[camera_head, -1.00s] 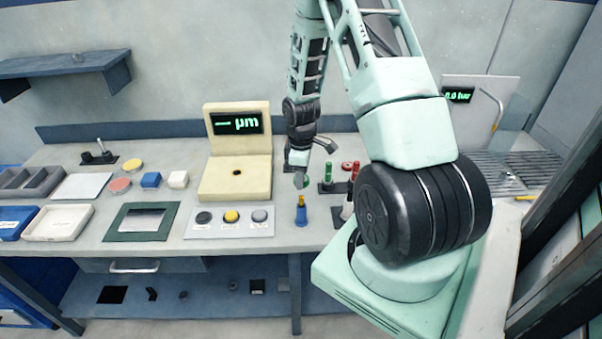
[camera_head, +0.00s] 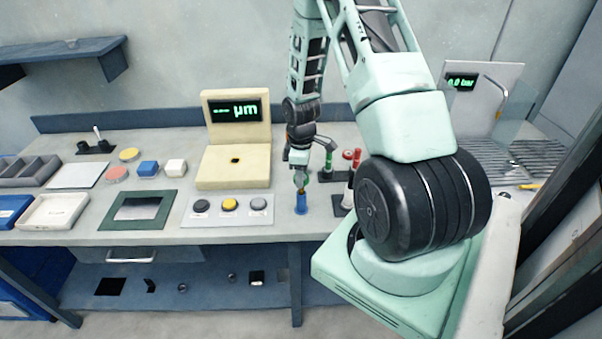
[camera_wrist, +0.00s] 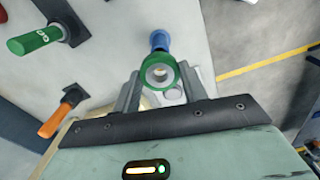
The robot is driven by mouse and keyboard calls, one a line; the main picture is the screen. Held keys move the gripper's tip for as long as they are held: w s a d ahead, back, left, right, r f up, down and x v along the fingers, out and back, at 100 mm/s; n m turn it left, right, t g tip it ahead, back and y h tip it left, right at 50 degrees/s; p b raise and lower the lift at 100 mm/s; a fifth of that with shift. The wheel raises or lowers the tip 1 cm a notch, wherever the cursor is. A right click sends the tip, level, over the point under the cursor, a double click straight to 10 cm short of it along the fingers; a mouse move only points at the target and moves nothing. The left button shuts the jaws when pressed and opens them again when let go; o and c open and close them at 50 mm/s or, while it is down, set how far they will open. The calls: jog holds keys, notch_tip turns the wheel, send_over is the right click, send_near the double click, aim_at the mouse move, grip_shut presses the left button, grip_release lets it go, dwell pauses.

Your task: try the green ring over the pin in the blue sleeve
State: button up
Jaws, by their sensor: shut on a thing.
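The blue sleeve (camera_head: 301,204) stands on the front part of the bench, with a brass-coloured pin (camera_head: 300,190) upright in it. My gripper (camera_head: 299,176) is just above the pin, pointing down. In the wrist view my gripper (camera_wrist: 153,92) is shut on the green ring (camera_wrist: 159,74), held between the fingertips. The blue sleeve (camera_wrist: 160,40) shows just beyond the ring there, partly covered by it. A pale round end shows within the ring's hole; I cannot tell whether the pin is inside the ring.
Right of the sleeve is a dark stand (camera_head: 341,206) with a black-and-white post. Behind are a green post (camera_head: 328,160) and red rings (camera_head: 352,156). A button panel (camera_head: 228,211) lies close left, with the cream gauge (camera_head: 234,167) behind it.

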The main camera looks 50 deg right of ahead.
jog(key=shift+f+b, duration=1.05)
jog(key=shift+f, duration=0.45)
dwell(0.5)
jog(key=shift+r, duration=0.15)
dwell(1.0)
jog(key=shift+r+p, duration=2.6)
jog(key=shift+r, duration=0.5)
